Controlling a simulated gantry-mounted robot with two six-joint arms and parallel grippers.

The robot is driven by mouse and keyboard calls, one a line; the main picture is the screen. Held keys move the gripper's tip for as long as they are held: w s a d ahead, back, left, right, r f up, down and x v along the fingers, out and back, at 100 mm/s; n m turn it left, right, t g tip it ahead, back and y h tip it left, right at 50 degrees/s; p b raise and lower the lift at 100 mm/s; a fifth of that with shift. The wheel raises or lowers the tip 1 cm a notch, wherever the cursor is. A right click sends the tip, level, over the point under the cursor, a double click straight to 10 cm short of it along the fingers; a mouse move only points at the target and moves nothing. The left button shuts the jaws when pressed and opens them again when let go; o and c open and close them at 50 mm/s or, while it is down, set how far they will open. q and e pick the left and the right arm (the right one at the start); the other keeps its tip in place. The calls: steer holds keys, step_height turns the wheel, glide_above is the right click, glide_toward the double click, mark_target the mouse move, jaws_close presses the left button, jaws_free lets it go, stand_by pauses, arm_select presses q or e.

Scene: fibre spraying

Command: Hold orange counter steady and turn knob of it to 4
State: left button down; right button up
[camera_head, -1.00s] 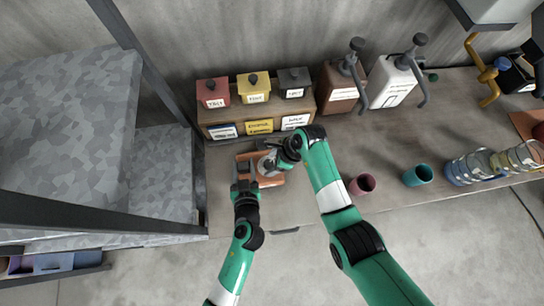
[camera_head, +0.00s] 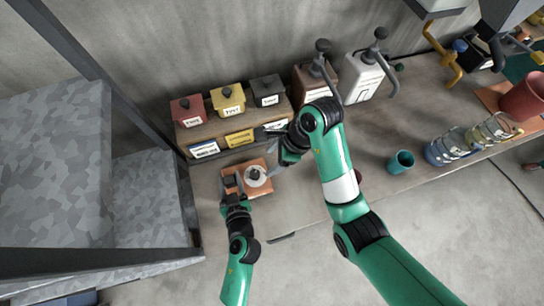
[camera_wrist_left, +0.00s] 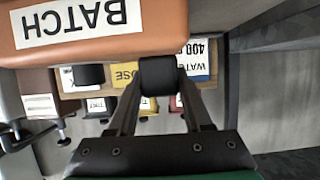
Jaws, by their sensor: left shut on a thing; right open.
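The orange counter (camera_head: 262,163) lies on the bench in front of the small box rack, with a round pale dial and dark-centred knob (camera_head: 255,176) on top. In the left wrist view the counter (camera_wrist_left: 165,22) fills the top left, its BATCH label upside down. My left gripper (camera_head: 231,184) is shut on a dark grip part at the counter's left side; its fingers (camera_wrist_left: 158,78) close around a black piece in the wrist view. My right gripper (camera_head: 272,152) is open and empty, above and right of the knob, apart from it. The dial's marks are too small to read.
A wooden rack (camera_head: 215,133) with red, yellow and black lidded boxes stands behind the counter. Brown (camera_head: 312,85) and white (camera_head: 362,80) pump containers stand to its right. A teal cup (camera_head: 401,162) is further right. The bench left of that cup is partly covered by my right arm.

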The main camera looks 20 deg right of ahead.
arm_select(q)
steer(key=shift+c, duration=1.2)
jaws_free()
